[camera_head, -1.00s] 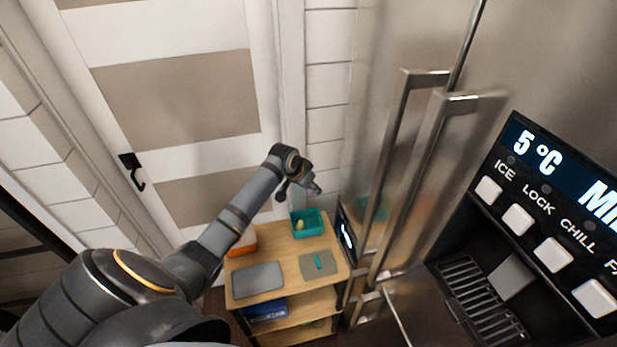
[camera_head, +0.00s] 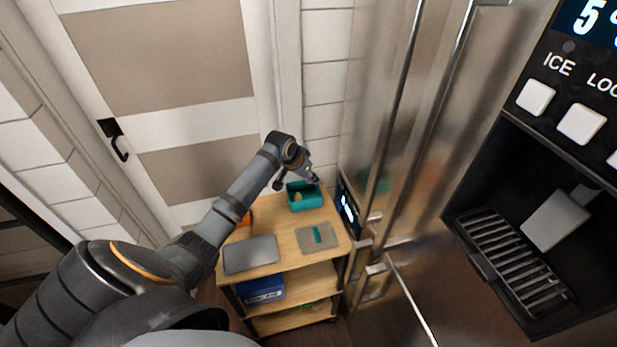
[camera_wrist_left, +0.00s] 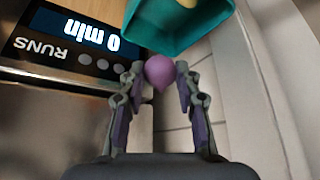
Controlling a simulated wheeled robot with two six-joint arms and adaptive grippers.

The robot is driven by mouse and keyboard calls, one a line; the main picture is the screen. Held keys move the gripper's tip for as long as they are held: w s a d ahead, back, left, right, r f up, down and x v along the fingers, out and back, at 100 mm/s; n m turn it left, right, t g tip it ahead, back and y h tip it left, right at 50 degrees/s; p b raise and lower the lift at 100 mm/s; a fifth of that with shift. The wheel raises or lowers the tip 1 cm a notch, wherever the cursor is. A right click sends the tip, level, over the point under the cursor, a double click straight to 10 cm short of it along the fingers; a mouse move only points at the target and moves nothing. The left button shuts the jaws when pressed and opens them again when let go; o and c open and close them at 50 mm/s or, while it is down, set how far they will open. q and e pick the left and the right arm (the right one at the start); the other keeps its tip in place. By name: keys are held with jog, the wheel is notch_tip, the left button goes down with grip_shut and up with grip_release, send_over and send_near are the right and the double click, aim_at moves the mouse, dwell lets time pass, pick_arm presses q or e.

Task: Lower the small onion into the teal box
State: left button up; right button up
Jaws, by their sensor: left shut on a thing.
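My left gripper (camera_head: 309,180) reaches in from the left and hangs by the right rim of the teal box (camera_head: 304,203) on the wooden cart. In the left wrist view its fingers are shut on the small purple onion (camera_wrist_left: 160,69), which shows between the fingertips. The teal box (camera_wrist_left: 158,43) is just beyond the onion there, with a yellowish item (camera_wrist_left: 188,2) inside. I cannot tell the onion's exact height against the rim. The onion is not clear in the head view. My right gripper is in neither view.
The cart top (camera_head: 283,226) also holds a dark grey slab (camera_head: 250,254), a grey mat (camera_head: 318,239) with a teal strip, and an orange item by my arm. A lit display panel (camera_head: 347,207) and the steel fridge (camera_head: 385,150) stand close on the right.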

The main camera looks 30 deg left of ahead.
aim_at(310, 186)
pick_arm(q)
jog(key=shift+w+r, duration=0.1)
jog(key=shift+r, duration=0.05)
jog(key=shift+w+d, duration=0.1)
jog(key=shift+w, duration=0.2)
jog(key=shift+f, duration=0.2)
dwell(0.4)
jog(key=shift+f+b, duration=0.8)
jog(key=shift+f, duration=1.55)
jog(key=shift+f, duration=0.35)
jog(key=o, duration=1)
